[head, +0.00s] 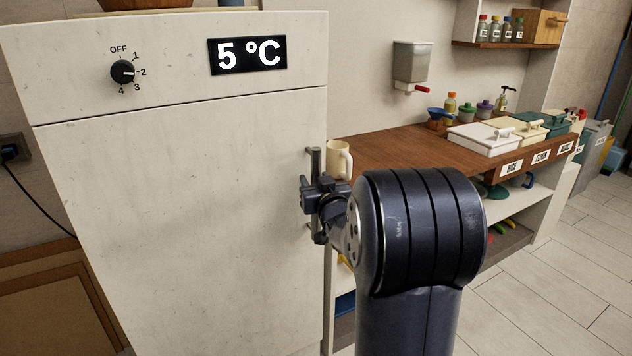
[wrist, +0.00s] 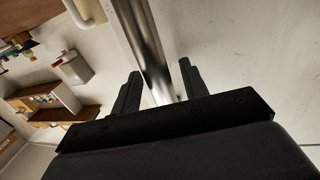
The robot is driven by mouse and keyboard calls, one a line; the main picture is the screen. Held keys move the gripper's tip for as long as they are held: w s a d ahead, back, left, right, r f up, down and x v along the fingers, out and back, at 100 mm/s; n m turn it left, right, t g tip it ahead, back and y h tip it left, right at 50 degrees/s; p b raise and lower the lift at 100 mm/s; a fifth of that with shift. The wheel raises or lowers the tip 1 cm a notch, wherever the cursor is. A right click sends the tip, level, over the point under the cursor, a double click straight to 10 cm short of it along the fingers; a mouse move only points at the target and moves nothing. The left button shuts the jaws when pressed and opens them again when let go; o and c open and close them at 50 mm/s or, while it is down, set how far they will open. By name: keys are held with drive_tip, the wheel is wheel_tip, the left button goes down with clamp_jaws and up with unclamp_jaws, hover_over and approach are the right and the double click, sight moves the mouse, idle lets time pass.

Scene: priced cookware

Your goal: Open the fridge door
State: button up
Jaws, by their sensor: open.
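The fridge (head: 190,190) is a tall off-white cabinet at the left of the head view, with its door shut. A dial and a "5 °C" display (head: 247,55) sit on the panel above the door. The vertical metal handle (head: 316,162) is at the door's right edge. My gripper (head: 308,197) is at the handle in the head view. In the wrist view, the handle bar (wrist: 150,45) runs between the two open fingers of my gripper (wrist: 158,88). The jaws are apart, and I cannot tell whether either finger touches the bar.
A wooden counter (head: 400,150) stands right of the fridge, with a cream mug (head: 338,159) close to the handle. A dispenser (head: 411,65) hangs on the wall. Tiled floor (head: 530,290) is clear at the lower right.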

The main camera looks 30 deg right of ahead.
clamp_jaws()
idle(0.4)
